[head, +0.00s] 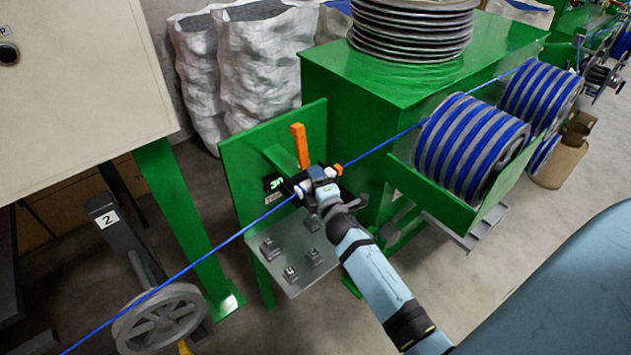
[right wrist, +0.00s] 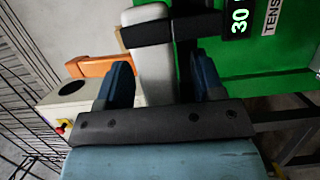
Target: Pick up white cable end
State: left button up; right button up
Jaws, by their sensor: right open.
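A white, rounded piece, apparently the white cable end (right wrist: 150,62), stands between the two blue fingers of my right gripper (right wrist: 162,75) in the right wrist view. The fingers are apart, with a visible gap on the piece's right side. A black band crosses its upper part. In the head view my right gripper (head: 318,192) is at the green tension stand, by the blue cable (head: 230,240). A small white part (head: 300,190) shows beside the gripper there; the gripper hides much of this spot. My left gripper is not in view.
The green stand (head: 232,165) has an orange lever (head: 299,146), a lit display (head: 273,183) and a metal shelf (head: 300,265) below. Blue-striped spools (head: 470,145) stand at right. A grey pulley wheel (head: 160,318) is at lower left.

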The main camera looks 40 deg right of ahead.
jog(key=c, duration=1)
jog(key=shift+o, duration=0.2)
jog(key=shift+r, duration=0.1)
